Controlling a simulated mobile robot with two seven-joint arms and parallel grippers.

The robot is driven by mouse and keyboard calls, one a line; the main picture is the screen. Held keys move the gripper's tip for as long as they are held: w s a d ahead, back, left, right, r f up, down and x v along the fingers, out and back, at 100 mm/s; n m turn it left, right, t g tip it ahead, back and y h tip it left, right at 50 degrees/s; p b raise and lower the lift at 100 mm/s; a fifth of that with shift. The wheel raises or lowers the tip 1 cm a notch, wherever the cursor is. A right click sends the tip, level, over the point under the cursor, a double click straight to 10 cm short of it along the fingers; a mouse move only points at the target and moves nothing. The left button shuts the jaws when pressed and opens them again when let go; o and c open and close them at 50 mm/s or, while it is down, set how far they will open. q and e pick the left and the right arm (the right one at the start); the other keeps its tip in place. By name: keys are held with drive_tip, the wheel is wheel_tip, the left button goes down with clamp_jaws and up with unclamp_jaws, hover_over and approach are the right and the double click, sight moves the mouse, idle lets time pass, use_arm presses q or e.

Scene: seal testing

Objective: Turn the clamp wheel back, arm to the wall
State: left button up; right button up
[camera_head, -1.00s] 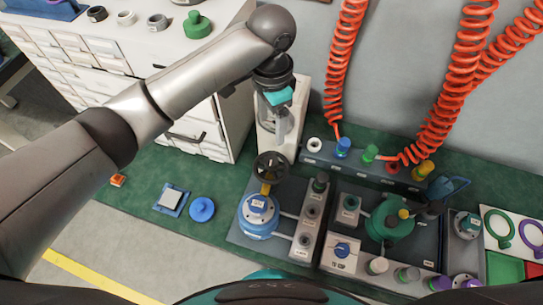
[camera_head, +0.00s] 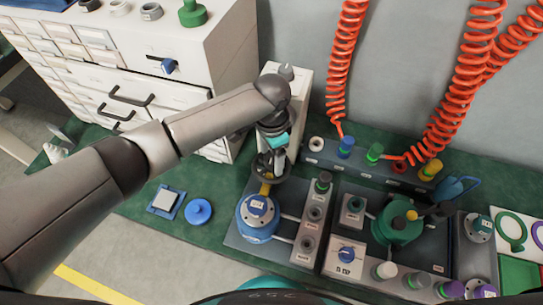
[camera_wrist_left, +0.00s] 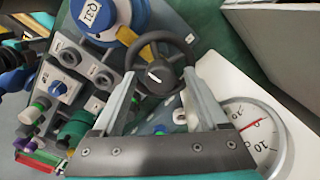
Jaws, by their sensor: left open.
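The clamp wheel is a black spoked handwheel (camera_head: 259,168) on a yellow arm (camera_head: 265,188) above the blue round vessel (camera_head: 258,222). In the left wrist view the wheel (camera_wrist_left: 163,66) has a white mark on its hub. The yellow arm shows there (camera_wrist_left: 127,37), running toward the blue vessel labelled Q31 (camera_wrist_left: 95,13). My left gripper (camera_head: 270,160) is just above the wheel. In the wrist view its open fingers (camera_wrist_left: 162,82) point at the wheel's near rim, one on either side. I cannot tell whether they touch it. My right gripper is not in view.
A pale wall post (camera_head: 297,92) stands behind the wheel; a dial gauge (camera_wrist_left: 257,135) shows in the wrist view. Right of the vessel are a grey valve block (camera_head: 310,230) and a green vessel (camera_head: 397,222). A blue disc (camera_head: 198,212) lies left on the green mat.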

use_arm(q)
drive_tip(key=shift+c, duration=0.2)
clamp_jaws()
idle(0.5)
idle(0.8)
